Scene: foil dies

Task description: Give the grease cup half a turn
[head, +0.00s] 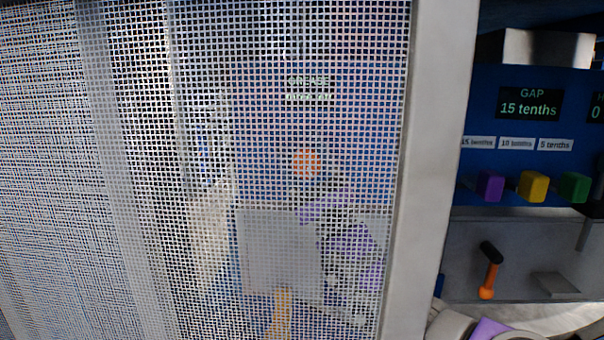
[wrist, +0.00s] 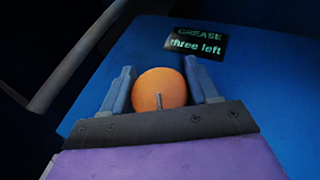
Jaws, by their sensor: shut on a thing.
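The grease cup (wrist: 160,90) is a round orange knob with a small grey pin or mark on its face, on a blue panel. In the wrist view it sits between the two blue-grey fingers of my gripper (wrist: 163,88), which are shut on it. In the head view the orange cup (head: 306,163) shows only through a mesh screen, with my purple arm just below it. A dark label (wrist: 196,43) above it reads "GREASE three left".
The mesh guard (head: 130,150) fills the left of the head view, edged by a pale post (head: 432,150).

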